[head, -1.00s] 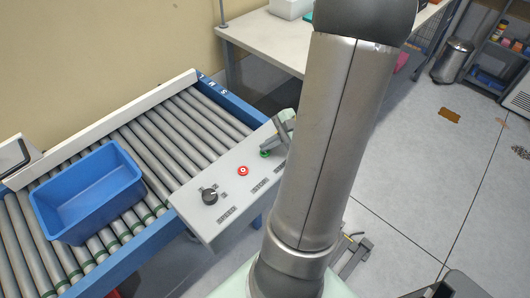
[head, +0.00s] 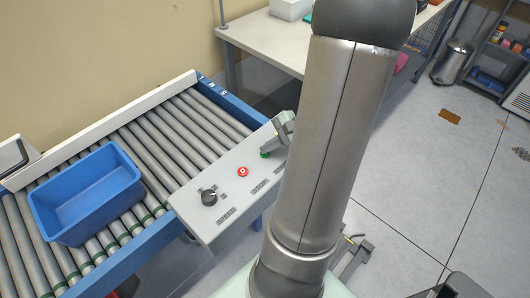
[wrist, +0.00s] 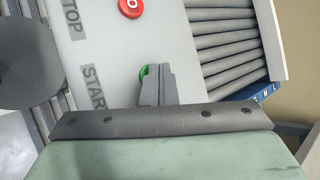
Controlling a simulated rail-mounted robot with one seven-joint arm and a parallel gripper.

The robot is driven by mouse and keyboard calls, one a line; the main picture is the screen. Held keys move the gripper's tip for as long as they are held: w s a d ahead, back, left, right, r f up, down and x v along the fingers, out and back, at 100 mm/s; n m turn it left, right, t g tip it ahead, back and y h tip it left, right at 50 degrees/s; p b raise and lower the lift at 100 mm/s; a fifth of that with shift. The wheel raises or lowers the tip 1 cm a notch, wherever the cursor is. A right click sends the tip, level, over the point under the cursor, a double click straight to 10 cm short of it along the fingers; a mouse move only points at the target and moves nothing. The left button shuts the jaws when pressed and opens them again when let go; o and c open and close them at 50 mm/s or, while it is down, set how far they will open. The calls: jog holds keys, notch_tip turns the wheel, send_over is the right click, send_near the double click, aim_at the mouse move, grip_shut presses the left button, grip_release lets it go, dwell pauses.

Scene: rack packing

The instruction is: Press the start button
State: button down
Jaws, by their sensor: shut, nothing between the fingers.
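The green start button (head: 264,154) is on the sloped grey control panel (head: 190,205), beside the conveyor. In the wrist view the button (wrist: 144,73) shows as a green edge next to the fingertips, with the START label (wrist: 93,88) near it. My gripper (head: 272,148) is shut and empty, with its fingertips right at the button. The fingers (wrist: 157,74) cover much of the button. I cannot tell how far it is pressed in. The red stop button (head: 243,172) is also on the panel, apart from the gripper.
A black knob (head: 209,198) is at the panel's near end. A blue bin (head: 75,215) stands on the roller conveyor (head: 165,140). A white table (head: 262,40) stands behind. The floor at right is mostly clear.

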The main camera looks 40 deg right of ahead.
aim_at(269, 153)
jog(key=shift+r, duration=0.1)
jog(key=shift+r+p, duration=0.55)
jog(key=shift+r, duration=0.15)
notch_tip(269, 153, up, 5)
jog(key=p, duration=0.3)
jog(key=shift+p, duration=0.35)
